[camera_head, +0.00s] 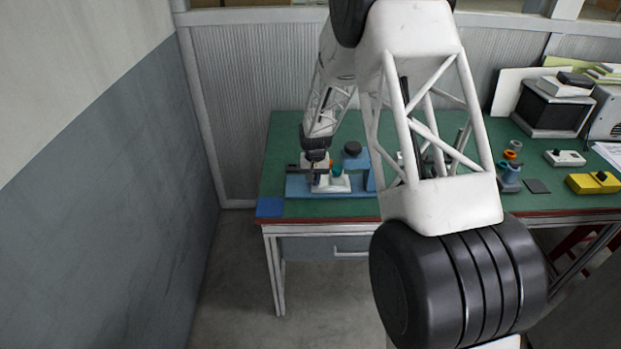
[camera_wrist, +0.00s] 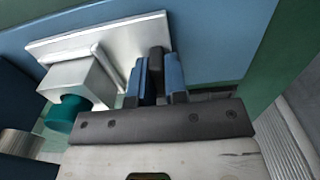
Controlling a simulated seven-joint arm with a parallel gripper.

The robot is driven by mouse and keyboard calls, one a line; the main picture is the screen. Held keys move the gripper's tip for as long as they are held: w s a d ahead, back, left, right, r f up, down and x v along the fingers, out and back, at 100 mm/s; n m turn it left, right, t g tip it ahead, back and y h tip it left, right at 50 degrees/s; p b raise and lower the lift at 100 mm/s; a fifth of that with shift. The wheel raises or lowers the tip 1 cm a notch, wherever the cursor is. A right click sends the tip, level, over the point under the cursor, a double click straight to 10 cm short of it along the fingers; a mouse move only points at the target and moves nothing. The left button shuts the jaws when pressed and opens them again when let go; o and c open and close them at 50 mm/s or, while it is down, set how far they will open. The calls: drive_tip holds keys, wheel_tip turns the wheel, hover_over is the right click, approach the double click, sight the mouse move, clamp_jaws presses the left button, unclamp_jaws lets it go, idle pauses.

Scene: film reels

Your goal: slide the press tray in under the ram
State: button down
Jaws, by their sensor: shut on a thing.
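The press (camera_head: 357,162) is blue with a dark round knob on top and stands at the left part of the green bench. The pale press tray (camera_head: 332,184) lies on its long blue base, left of the upright. In the wrist view, the tray (camera_wrist: 113,37) is a light metal plate carrying a grey block (camera_wrist: 75,82), with a teal cylinder (camera_wrist: 66,113) beside the block. My gripper (camera_head: 315,180) is at the tray's left end. In the wrist view, my gripper (camera_wrist: 160,72) has its blue fingers shut on a dark upright handle (camera_wrist: 155,62). The ram's underside cannot be made out.
A blue square (camera_head: 270,207) lies at the bench's front left corner. My arm hides the middle of the bench. To the right are small blue and orange parts (camera_head: 511,170), a dark square (camera_head: 537,186) and a yellow box (camera_head: 592,183). A grey wall stands left of the bench.

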drive_tip(key=c, duration=1.1)
unclamp_jaws()
drive_tip(key=shift+c, duration=0.2)
drive_tip(key=shift+r, duration=0.1)
drive_tip(key=shift+r, duration=3.8)
